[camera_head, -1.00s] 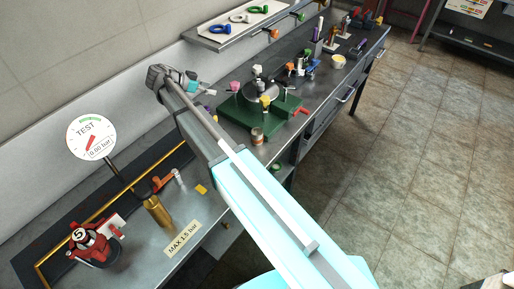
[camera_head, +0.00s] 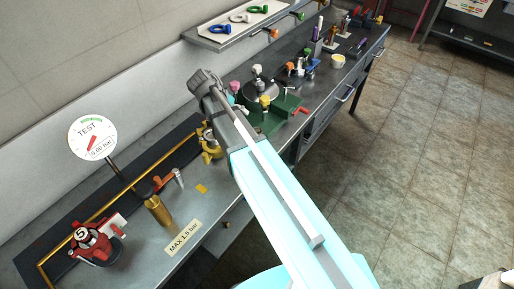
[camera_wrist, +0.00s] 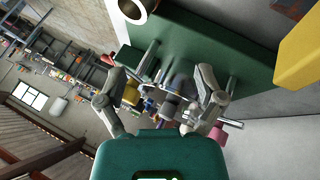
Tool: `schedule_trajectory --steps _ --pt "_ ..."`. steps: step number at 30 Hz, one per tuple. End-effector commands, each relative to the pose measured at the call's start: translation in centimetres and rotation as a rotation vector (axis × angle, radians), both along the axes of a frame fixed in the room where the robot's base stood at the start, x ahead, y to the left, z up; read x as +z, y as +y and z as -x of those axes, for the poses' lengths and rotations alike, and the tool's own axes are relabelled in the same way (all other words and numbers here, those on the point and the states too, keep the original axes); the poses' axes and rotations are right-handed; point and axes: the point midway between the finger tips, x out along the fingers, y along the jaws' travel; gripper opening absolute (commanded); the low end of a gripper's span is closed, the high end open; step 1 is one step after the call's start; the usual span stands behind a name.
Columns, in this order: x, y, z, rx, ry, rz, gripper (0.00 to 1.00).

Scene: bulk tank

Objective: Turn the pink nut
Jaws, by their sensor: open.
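The pink nut (camera_head: 235,87) stands at the far left part of the green fixture (camera_head: 270,122) on the bench in the head view, partly hidden by my arm. A pink piece (camera_wrist: 217,134) shows right of my right finger in the wrist view; I cannot tell for sure that it is the same nut. My gripper (camera_wrist: 160,76) is open, with its two fingers spread in front of the green plate and several metal rods. I see nothing clearly held between the fingers. In the head view my arm hides the fingers.
A large yellow block (camera_wrist: 300,50) and a metal ring (camera_wrist: 135,8) are close in the wrist view. In the head view, a test gauge (camera_head: 92,138), a brass cylinder (camera_head: 157,210) and a red device (camera_head: 92,242) stand left on the bench. A shelf (camera_head: 240,30) hangs above.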

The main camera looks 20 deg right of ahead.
Motion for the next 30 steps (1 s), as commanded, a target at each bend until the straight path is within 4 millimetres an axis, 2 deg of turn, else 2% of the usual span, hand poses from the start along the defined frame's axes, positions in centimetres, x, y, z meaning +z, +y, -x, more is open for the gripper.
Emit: schedule_trajectory --steps 1,15,30 --pt "-0.1 -0.4 0.9 0.019 0.018 -0.023 0.87" --pt "-1.6 -2.1 6.3 0.244 0.158 -0.248 0.87" --pt "-2.3 -2.6 11.9 0.512 0.218 -0.476 0.87"
